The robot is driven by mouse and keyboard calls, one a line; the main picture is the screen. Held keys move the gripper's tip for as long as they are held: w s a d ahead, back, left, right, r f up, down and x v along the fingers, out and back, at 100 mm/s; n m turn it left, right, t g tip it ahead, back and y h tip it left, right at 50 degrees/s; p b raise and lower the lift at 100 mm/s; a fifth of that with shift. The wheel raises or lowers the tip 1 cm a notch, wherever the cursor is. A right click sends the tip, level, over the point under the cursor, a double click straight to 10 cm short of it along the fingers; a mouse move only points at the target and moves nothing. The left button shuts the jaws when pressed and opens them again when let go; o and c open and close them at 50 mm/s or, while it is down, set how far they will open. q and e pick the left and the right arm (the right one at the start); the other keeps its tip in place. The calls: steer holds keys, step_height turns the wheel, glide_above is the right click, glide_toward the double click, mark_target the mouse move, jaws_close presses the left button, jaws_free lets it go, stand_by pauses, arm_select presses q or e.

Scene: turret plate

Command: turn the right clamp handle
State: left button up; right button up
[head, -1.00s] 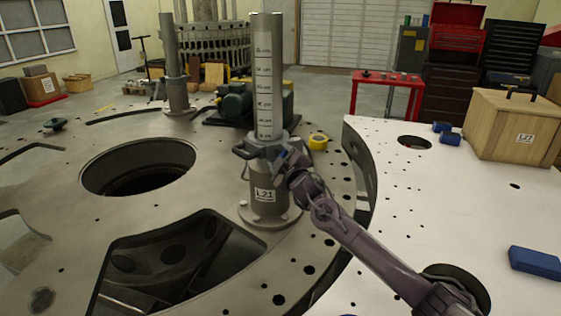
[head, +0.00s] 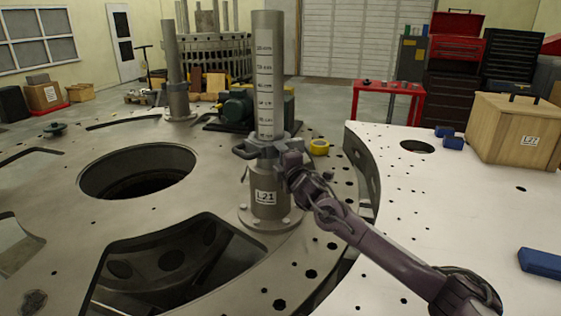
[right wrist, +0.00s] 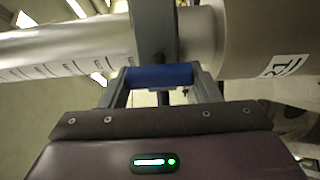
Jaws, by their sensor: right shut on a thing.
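An upright grey post (head: 267,60) with a marked scale stands on the round metal plate. My right gripper (head: 288,156) is at the collar's right side and hides the right handle in the head view. In the right wrist view, the blue grip of the right clamp handle (right wrist: 158,76) lies between my gripper's two fingers (right wrist: 160,88), which are shut on it. My left gripper is not in view.
The plate has a large round hole (head: 138,172) and a wide cutout at the front. A yellow tape roll (head: 319,147) lies right of the post, and a green motor (head: 236,106) sits behind it. A wooden box (head: 513,131) and blue blocks (head: 541,262) are on the pale plate at right.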

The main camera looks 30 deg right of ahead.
stand_by(0.4)
steer(key=o, duration=1)
steer(key=shift+p+v, duration=1)
steer(key=shift+v, duration=2.95)
